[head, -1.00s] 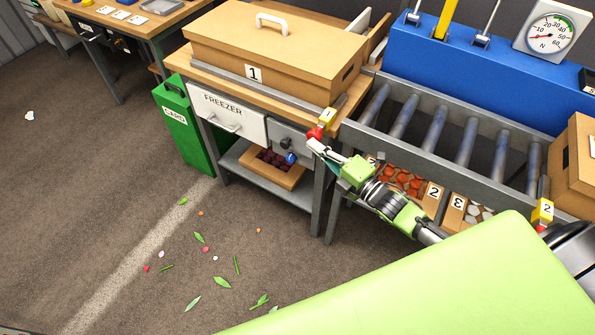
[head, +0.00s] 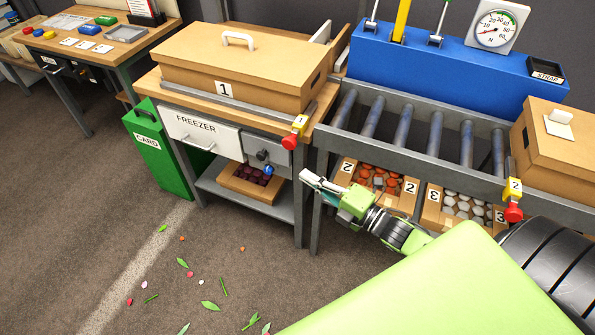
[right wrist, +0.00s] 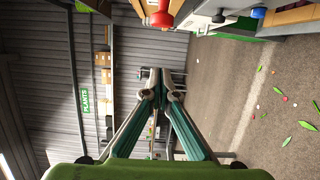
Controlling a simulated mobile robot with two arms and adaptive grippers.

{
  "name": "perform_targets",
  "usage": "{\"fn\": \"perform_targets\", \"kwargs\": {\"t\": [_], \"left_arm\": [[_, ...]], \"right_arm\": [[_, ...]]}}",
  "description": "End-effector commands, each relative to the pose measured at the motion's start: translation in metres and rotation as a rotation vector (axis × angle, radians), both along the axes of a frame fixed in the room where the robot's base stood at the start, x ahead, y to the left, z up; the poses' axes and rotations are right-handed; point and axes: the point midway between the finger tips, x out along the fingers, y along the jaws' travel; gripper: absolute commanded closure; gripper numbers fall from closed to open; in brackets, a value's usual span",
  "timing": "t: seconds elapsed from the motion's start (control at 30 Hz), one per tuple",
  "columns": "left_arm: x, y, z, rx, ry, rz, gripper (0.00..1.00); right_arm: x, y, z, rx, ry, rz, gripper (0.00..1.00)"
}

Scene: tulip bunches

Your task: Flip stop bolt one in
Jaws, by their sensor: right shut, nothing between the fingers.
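Stop bolt one is a yellow block marked 1 (head: 299,124) with a red knob (head: 290,142) below it. It sits at the right front corner of the bench, by the end of the roller conveyor. The red knob also shows at the top of the right wrist view (right wrist: 161,19). My right gripper (head: 306,178) is shut and empty, below and slightly right of the knob and apart from it. Its fingers meet in the right wrist view (right wrist: 160,82). My left gripper is not in view.
Box 1 (head: 232,72) stands on the bench above the freezer drawer (head: 199,132). Stop bolt two (head: 513,212) hangs at the conveyor's right. Bins (head: 430,218) sit under the rollers (head: 405,127). A green card bin (head: 158,150) stands left. The floor in front holds scattered leaves.

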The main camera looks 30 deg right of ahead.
Motion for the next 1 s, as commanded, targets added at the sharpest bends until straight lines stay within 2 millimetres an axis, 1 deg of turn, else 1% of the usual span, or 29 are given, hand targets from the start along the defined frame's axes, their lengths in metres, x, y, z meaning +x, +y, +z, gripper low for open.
{"fn": "perform_targets", "kwargs": {"t": [0.03, 0.1, 0.23, 0.8, 0.87, 0.9, 0.97, 1.0], "left_arm": [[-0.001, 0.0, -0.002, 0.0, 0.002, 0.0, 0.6], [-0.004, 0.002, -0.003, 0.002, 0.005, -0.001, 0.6], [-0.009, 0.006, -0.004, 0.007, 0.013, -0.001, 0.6], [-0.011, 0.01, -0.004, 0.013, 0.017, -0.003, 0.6], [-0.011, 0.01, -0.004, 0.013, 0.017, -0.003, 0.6], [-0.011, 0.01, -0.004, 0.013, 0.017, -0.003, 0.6], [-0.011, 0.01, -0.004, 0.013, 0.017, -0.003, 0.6], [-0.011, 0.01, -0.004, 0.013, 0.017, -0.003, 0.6]], "right_arm": [[-0.006, -0.003, -0.002, -0.001, 0.003, -0.001, 1.0], [-0.012, -0.005, -0.001, 0.0, 0.002, -0.001, 1.0], [-0.017, -0.007, -0.001, 0.0, 0.001, 0.0, 1.0], [-0.018, -0.008, -0.001, 0.0, 0.002, -0.001, 1.0], [-0.018, -0.01, -0.006, 0.008, 0.016, -0.01, 1.0], [-0.018, -0.013, -0.014, 0.018, 0.037, -0.023, 1.0], [-0.019, -0.02, -0.035, 0.049, 0.089, -0.055, 1.0], [-0.021, -0.027, -0.054, 0.078, 0.139, -0.086, 1.0]]}}
